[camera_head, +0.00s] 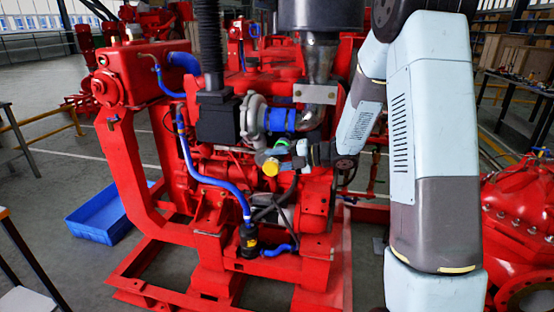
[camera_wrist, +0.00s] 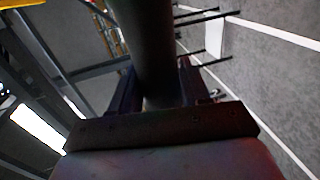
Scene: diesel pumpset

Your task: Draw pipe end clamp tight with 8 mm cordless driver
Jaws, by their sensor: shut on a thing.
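My gripper (camera_wrist: 158,92) shows in the wrist view with a dark jaw on each side of a dark, rounded body, which I take to be the cordless driver (camera_wrist: 148,45). The jaws are shut on it, and it runs up out of the top of the picture. Its working tip is not visible there. In the head view my wrist is close in front of the red engine, just below a short blue hose (camera_head: 283,120) between the turbocharger (camera_head: 253,118) and a metal pipe (camera_head: 313,110). The pipe end clamp cannot be made out, nor whether the driver touches it.
The red pumpset (camera_head: 130,180) fills the middle, with a blue hose (camera_head: 205,180) down its front. A blue crate (camera_head: 98,216) lies on the floor at left. A red pump casing (camera_head: 520,225) stands at right. A dark workbench (camera_head: 515,95) is behind it.

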